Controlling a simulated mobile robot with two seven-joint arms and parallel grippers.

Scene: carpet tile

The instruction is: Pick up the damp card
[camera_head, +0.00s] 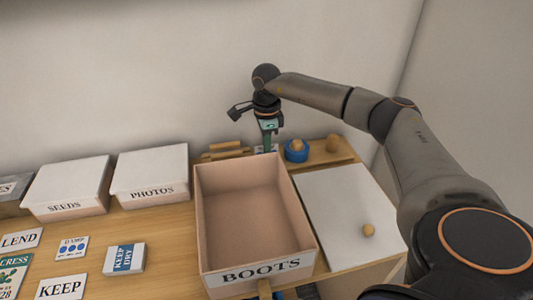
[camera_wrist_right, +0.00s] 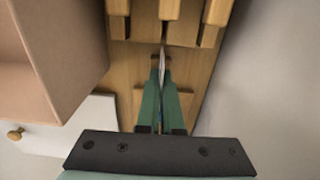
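What is on the sheet's face cannot be read. My left gripper is not in view.
A KEEP DRY card stack (camera_head: 124,258) and LEND (camera_head: 20,240), CRESS (camera_head: 10,275) and KEEP (camera_head: 62,287) cards lie near the DAMP card. Lidded SEEDS (camera_head: 68,184) and PHOTOS (camera_head: 150,170) boxes stand behind. A white knobbed lid (camera_head: 345,210) and blue ring (camera_head: 296,151) are right.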

